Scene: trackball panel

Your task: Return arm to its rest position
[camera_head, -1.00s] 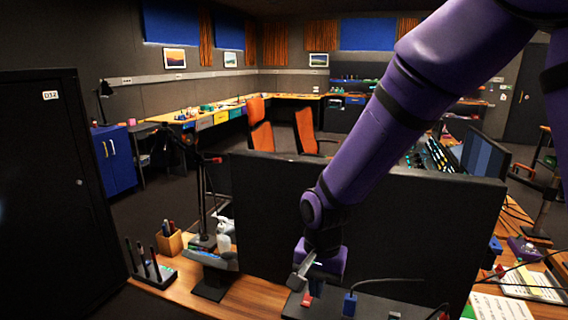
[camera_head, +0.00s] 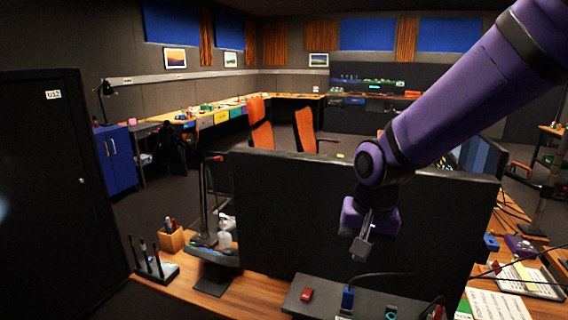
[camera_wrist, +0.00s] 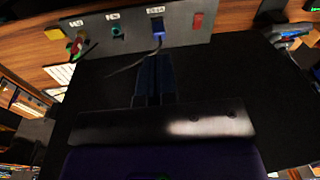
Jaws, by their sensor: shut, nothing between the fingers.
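My purple arm reaches in from the upper right of the head view. My gripper (camera_head: 361,246) hangs in front of the dark screen (camera_head: 290,215), above the grey panel (camera_head: 325,300). It is shut with nothing held. In the wrist view the gripper (camera_wrist: 154,62) shows as dark fingers close together, pointing towards the panel (camera_wrist: 180,18). The panel carries a red part (camera_head: 306,295), a blue plug (camera_head: 348,298) with a dark cable, and a teal ring (camera_head: 391,313). The gripper is apart from all of these.
A wooden desk (camera_head: 245,293) runs along the front. A pen box (camera_head: 172,240), a pen stand (camera_head: 155,268) and a lamp stand at left. Papers (camera_head: 495,305) and cables lie at right. A black cabinet (camera_head: 60,190) stands at far left.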

